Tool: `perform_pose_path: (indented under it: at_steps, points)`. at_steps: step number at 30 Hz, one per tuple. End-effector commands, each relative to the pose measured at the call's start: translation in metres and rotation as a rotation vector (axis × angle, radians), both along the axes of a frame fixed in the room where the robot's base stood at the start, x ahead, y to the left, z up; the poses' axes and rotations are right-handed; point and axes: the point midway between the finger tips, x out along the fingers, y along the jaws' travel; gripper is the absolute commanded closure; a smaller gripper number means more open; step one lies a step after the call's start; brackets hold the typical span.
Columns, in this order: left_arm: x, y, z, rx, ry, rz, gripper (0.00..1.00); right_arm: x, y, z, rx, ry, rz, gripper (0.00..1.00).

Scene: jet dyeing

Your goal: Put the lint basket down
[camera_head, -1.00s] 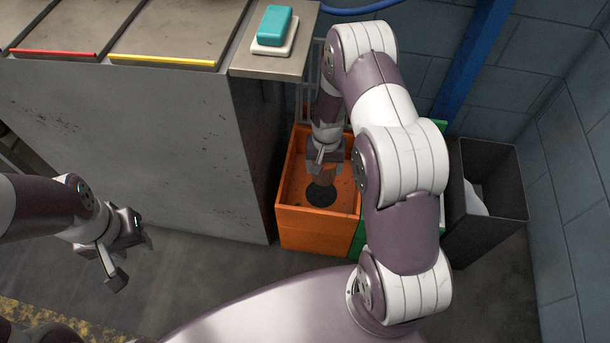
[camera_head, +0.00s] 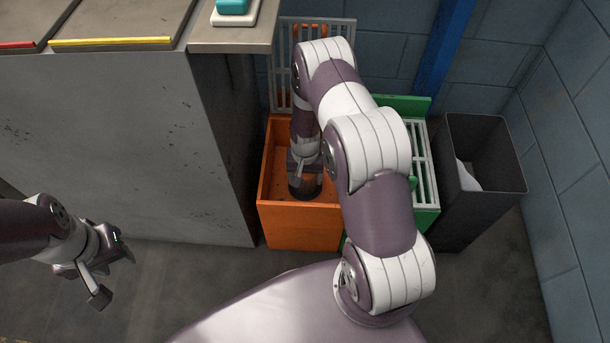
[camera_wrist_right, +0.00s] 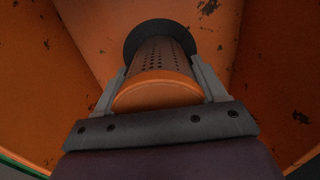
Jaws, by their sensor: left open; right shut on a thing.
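The lint basket (camera_wrist_right: 160,62) is a perforated cylinder with an orange near end and a wide black rim at its far end. My right gripper (camera_wrist_right: 160,82) is shut on it, one finger on each side. In the head view my right gripper (camera_head: 304,160) reaches down into an orange bin (camera_head: 300,228), with the basket (camera_head: 306,188) below it, partly hidden and dark. Orange, chipped walls surround the basket in the wrist view. I cannot tell whether it touches the bin floor. My left gripper (camera_head: 88,283) is open and empty at the left, above the floor.
A green bin (camera_head: 425,212) with a pale rack stands right of the orange bin, partly behind my right arm. A dark grey bin (camera_head: 480,205) stands further right by the wall. A grey cabinet (camera_head: 130,140) closes off the left. A metal shelf (camera_head: 238,38) overhangs behind.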

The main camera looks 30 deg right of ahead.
Motion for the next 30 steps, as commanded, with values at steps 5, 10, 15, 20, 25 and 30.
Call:
perform_pose_path:
  at_steps: [5,10,15,20,25,30]
  points:
    - [0.0,0.0,-0.001,0.0,0.0,0.0,0.6,0.0,0.0,-0.001,0.0,0.0,0.0,0.04]
    - [0.0,0.0,-0.001,0.0,0.0,0.0,0.6,0.0,0.0,-0.001,0.0,0.0,0.0,0.04]
    - [0.0,0.0,0.012,0.0,0.0,0.0,0.6,0.001,0.0,0.018,0.0,-0.002,0.0,0.04]
    - [0.0,0.0,0.041,0.0,0.0,0.0,0.6,0.001,0.0,0.065,-0.001,-0.003,0.0,0.04]
    - [0.0,0.0,0.062,0.0,0.0,0.0,0.6,0.0,0.0,0.104,0.0,-0.002,0.0,0.04]
    - [0.0,0.0,0.069,0.0,0.0,0.0,0.6,-0.001,0.0,0.122,0.0,0.0,0.0,0.04]
